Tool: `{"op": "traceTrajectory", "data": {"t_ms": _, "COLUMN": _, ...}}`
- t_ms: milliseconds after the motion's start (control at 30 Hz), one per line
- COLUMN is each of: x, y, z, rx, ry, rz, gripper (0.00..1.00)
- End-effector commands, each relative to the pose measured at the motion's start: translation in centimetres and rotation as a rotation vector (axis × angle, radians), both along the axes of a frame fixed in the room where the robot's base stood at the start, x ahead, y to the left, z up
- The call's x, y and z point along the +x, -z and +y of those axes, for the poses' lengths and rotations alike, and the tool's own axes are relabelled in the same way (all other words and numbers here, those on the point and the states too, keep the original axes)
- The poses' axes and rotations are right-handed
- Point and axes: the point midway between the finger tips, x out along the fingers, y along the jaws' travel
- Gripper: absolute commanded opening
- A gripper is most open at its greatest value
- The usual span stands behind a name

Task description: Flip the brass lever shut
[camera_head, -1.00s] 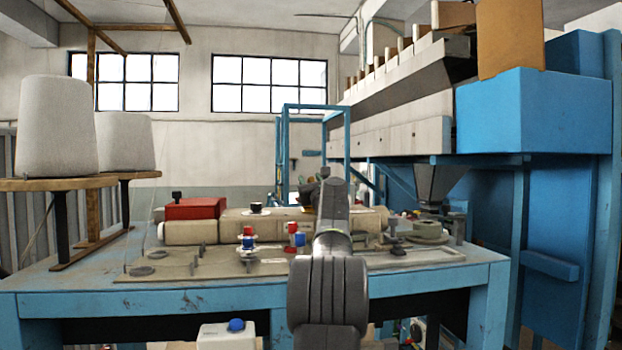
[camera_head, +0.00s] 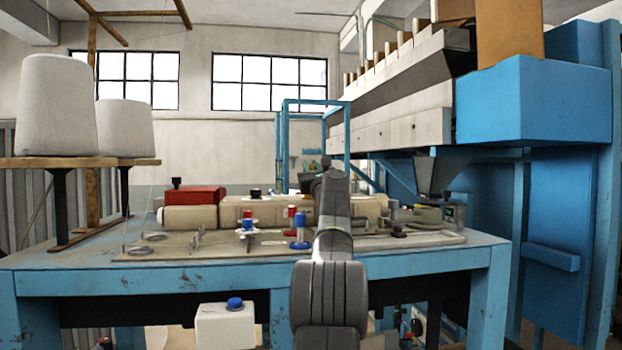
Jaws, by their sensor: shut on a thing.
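My arm (camera_head: 332,235) rises from the bottom middle and reaches away over the blue-framed work table (camera_head: 130,277). Its far end is a dark shape at the back of the table, beside a cream-coloured long machine body (camera_head: 275,207). The jaws of my gripper are hidden behind my own arm, and so is whatever they touch. I cannot make out a brass lever; it may be behind the arm or too small to tell.
Red and blue knobs (camera_head: 300,230) stand on the table left of my arm. A red block (camera_head: 195,194) lies farther left. A white box with a blue button (camera_head: 226,325) is below the front edge. White spools (camera_head: 57,105) stand left; a blue machine (camera_head: 535,108) stands right.

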Motion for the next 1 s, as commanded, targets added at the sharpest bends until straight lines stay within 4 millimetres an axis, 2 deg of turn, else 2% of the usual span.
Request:
{"op": "traceTrajectory", "data": {"t_ms": 33, "x": -0.02, "y": 0.64, "z": -0.04, "rx": 0.003, "ry": 0.001, "rz": -0.017, "gripper": 0.00}}
{"op": "traceTrajectory", "data": {"t_ms": 100, "x": 0.00, "y": 0.68, "z": -0.05, "rx": 0.007, "ry": 0.002, "rz": -0.037, "gripper": 0.00}}
{"op": "traceTrajectory", "data": {"t_ms": 667, "x": -0.11, "y": 0.20, "z": -0.04, "rx": 0.015, "ry": 0.001, "rz": -0.081, "gripper": 0.00}}
{"op": "traceTrajectory", "data": {"t_ms": 700, "x": -0.11, "y": 0.20, "z": -0.04, "rx": 0.015, "ry": 0.001, "rz": -0.081, "gripper": 0.20}}
{"op": "traceTrajectory", "data": {"t_ms": 800, "x": -0.11, "y": 0.20, "z": -0.04, "rx": 0.016, "ry": 0.001, "rz": -0.080, "gripper": 0.39}}
{"op": "traceTrajectory", "data": {"t_ms": 1000, "x": -0.11, "y": 0.24, "z": -0.02, "rx": 0.016, "ry": 0.001, "rz": -0.080, "gripper": 0.39}}
